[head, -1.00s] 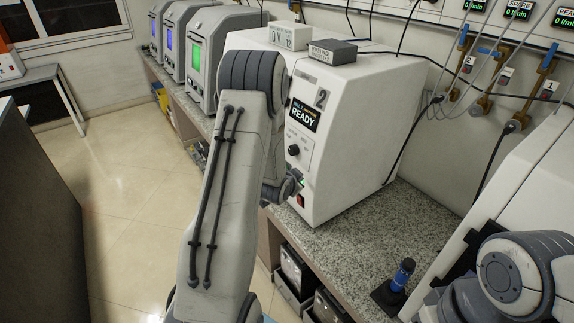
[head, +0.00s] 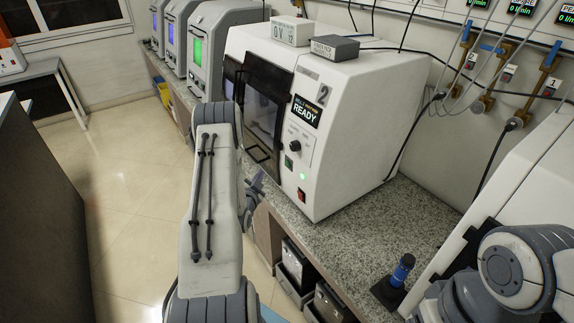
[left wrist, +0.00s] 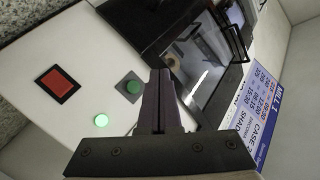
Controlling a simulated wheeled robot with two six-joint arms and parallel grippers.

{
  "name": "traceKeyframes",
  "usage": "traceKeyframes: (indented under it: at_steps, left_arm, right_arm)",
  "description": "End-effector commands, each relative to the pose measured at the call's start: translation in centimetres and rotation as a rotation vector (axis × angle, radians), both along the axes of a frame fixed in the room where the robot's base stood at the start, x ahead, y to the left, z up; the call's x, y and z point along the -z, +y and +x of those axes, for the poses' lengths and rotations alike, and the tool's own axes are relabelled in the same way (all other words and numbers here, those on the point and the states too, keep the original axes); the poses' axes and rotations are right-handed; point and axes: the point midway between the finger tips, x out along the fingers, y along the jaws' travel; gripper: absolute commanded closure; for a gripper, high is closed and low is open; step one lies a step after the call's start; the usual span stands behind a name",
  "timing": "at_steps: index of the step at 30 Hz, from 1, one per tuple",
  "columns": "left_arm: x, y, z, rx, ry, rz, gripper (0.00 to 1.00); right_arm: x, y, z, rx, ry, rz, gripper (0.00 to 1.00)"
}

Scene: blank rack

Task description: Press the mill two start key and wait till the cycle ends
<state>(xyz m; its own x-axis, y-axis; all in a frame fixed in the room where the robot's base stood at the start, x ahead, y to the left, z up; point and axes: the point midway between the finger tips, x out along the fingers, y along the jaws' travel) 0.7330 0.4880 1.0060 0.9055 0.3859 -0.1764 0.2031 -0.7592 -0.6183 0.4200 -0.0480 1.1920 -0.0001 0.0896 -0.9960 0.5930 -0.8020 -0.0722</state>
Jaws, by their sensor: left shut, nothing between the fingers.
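Mill two (head: 345,150) is a white machine on the counter, marked 2, its display (head: 305,111) reading READY. Its dark-framed front door (head: 262,112) looks shut. Below the knob are the green start key (head: 288,161), a lit green lamp (head: 303,177) and a red switch (head: 301,194). My left gripper (head: 256,184) is in front of the panel, to the left of the key and apart from it. In the left wrist view the shut, empty fingers (left wrist: 160,76) overlap the edge of the key's plate, and the green key (left wrist: 131,87) shows beside them. My right gripper is out of view.
Two boxes (head: 291,30) (head: 335,47) lie on top of mill two. A blue-handled tool (head: 402,270) stands in a dark holder on the granite counter (head: 345,240). Another white machine (head: 520,185) stands at right. Floor (head: 120,215) at left is clear.

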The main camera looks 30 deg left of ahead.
Motion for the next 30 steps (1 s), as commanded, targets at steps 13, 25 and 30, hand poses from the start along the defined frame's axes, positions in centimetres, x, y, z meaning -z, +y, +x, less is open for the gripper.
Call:
traceKeyframes:
  at_steps: [13,25,30]
  left_arm:
    - [0.5,-2.4,5.6,0.002,-0.001,0.000,1.00]
    - [0.4,-3.0,7.1,0.000,0.000,-0.002,1.00]
    - [0.4,-3.0,7.1,0.000,0.000,-0.002,1.00]
  right_arm:
    - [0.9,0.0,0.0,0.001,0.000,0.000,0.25]
    - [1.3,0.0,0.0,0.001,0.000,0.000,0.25]
    - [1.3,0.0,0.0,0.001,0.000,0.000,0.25]
